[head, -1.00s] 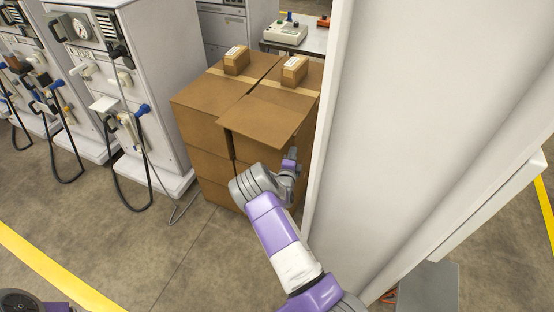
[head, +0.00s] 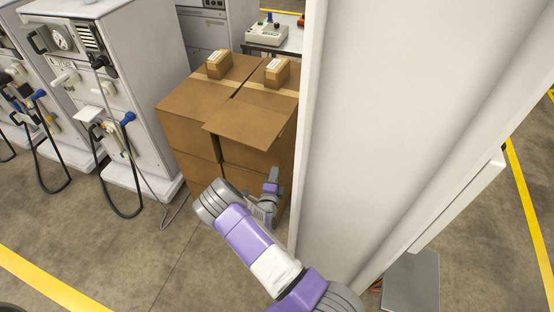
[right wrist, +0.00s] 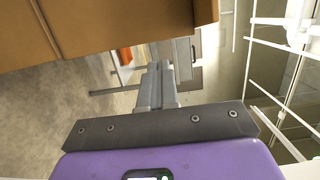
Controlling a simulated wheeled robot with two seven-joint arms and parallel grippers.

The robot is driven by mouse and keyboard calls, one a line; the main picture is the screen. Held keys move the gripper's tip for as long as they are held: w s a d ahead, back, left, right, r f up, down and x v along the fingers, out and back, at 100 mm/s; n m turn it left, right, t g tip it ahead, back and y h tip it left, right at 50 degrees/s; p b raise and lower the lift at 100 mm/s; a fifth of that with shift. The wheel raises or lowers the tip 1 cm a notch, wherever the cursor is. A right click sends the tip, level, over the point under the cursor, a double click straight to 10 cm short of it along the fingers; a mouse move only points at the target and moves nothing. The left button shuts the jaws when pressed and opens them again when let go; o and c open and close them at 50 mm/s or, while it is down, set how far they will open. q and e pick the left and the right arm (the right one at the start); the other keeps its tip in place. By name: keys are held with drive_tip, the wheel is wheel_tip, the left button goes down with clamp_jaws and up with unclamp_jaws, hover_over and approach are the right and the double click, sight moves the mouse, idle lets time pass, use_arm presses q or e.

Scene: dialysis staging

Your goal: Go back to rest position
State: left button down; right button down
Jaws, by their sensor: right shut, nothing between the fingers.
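My right gripper (head: 273,178) is in front of the lower part of the stacked cardboard boxes (head: 185,108), close to the tall white panel on the right. In the right wrist view its two fingers (right wrist: 158,84) are together with nothing between them. A brown box face (right wrist: 110,30) shows above the fingers in that view. The arm comes up from the bottom of the head view and bends at the wrist. My left gripper is not in the head view.
A tall white panel (head: 400,110) stands close at the right of my arm. White dialysis machines (head: 130,70) with hanging hoses line the left. Two small boxes (head: 219,64) (head: 277,72) sit on the stack. Floor at the lower left, with a yellow line (head: 50,280), is clear.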

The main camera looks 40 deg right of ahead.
sight(278, 148)
drive_tip(key=v, duration=0.3)
drive_tip(key=shift+s+a+p, duration=0.3)
drive_tip(key=b+x, duration=0.5)
drive_tip(key=x, duration=0.9)
drive_tip(key=shift+f, duration=0.15)
drive_tip(key=shift+w+a, duration=0.1)
drive_tip(key=shift+a, duration=0.2)
drive_tip(key=shift+s, duration=0.4)
